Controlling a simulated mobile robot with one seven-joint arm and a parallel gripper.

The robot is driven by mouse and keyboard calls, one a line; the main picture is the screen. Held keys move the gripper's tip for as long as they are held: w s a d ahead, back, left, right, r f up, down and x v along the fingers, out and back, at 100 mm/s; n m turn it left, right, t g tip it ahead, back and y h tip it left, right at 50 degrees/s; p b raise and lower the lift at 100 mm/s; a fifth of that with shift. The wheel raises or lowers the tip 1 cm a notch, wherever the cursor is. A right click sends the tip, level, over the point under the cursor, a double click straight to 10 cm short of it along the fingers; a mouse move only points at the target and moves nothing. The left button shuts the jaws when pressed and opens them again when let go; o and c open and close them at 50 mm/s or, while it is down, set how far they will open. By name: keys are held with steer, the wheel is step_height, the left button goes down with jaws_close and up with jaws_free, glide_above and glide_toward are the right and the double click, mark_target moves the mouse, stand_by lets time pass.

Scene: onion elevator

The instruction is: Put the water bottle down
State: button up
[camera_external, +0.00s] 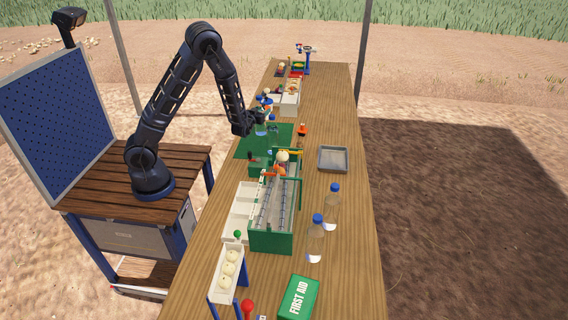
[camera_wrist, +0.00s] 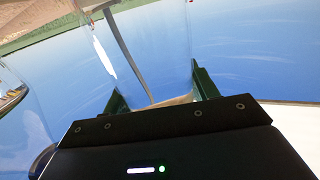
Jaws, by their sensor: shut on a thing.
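My gripper (camera_external: 257,121) is at the end of the arm, over the green mat (camera_external: 246,150) around the middle of the long wooden table. It is shut on a clear water bottle (camera_external: 262,129). In the wrist view the clear bottle (camera_wrist: 140,50) fills the space between my green fingers (camera_wrist: 160,90), with its outline faint against the blue. I cannot tell whether its base touches the mat. Two more clear bottles with blue caps, a nearer one (camera_external: 316,243) and a farther one (camera_external: 332,207), stand upright on the table's right side.
A green conveyor machine (camera_external: 271,240) with a small figure on it stands nearer on the table. White bins (camera_external: 240,212) are beside it. A grey tray (camera_external: 333,159) lies right of the mat. A green first aid box (camera_external: 299,297) is at the near end. Bare wood lies beyond the tray.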

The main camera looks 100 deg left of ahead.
steer(key=shift+f, duration=3.25)
steer(key=o, duration=1.4)
steer(key=shift+s+d, duration=0.1)
steer(key=shift+d, duration=0.2)
steer(key=v, duration=1.1)
steer(key=shift+d, duration=0.2)
